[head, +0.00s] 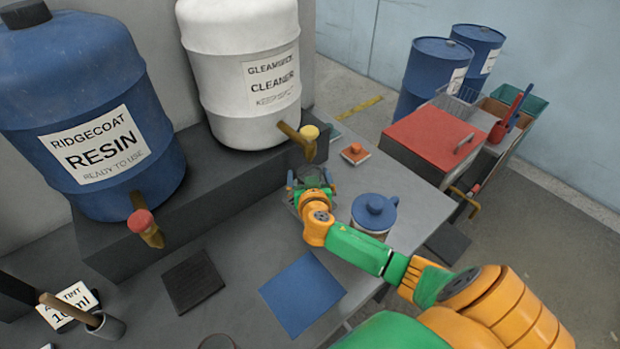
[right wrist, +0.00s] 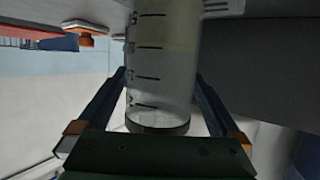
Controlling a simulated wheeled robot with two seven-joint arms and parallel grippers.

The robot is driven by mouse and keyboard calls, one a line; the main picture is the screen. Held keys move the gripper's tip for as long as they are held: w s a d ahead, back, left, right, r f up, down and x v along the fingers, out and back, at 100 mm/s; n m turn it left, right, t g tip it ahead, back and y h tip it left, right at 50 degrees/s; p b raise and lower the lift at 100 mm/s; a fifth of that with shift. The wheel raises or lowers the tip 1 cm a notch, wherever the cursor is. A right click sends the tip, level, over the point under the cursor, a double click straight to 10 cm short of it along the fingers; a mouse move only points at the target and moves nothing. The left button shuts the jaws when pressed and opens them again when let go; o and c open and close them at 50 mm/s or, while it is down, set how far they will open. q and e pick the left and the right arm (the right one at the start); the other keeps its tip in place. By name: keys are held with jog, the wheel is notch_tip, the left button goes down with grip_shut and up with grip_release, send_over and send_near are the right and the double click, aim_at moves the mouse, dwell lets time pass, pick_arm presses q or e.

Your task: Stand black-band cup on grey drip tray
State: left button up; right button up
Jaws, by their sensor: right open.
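My right gripper (head: 311,180) is open below the cleaner's yellow-knobbed tap. In the right wrist view, a clear cup (right wrist: 160,75) with black graduation marks and a dark band (right wrist: 158,126) at one end lies between the two spread fingers, with gaps on both sides. In the head view the gripper mostly hides the cup. A grey edge, possibly of the grey drip tray (head: 292,204), shows beside the gripper; what the cup rests on is hidden. A dark slatted square tray (head: 192,281) lies below the resin tap. My left gripper is out of view.
The blue resin drum (head: 150,115) and white cleaner drum (head: 215,70) stand on a dark ledge. A blue square mat (head: 302,294) and a blue-lidded jar (head: 374,212) are near my right arm. Some grey bench between is clear.

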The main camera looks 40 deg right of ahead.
jog(key=v, duration=1.1)
jog(key=shift+s, duration=0.3)
jog(key=shift+a, duration=0.15)
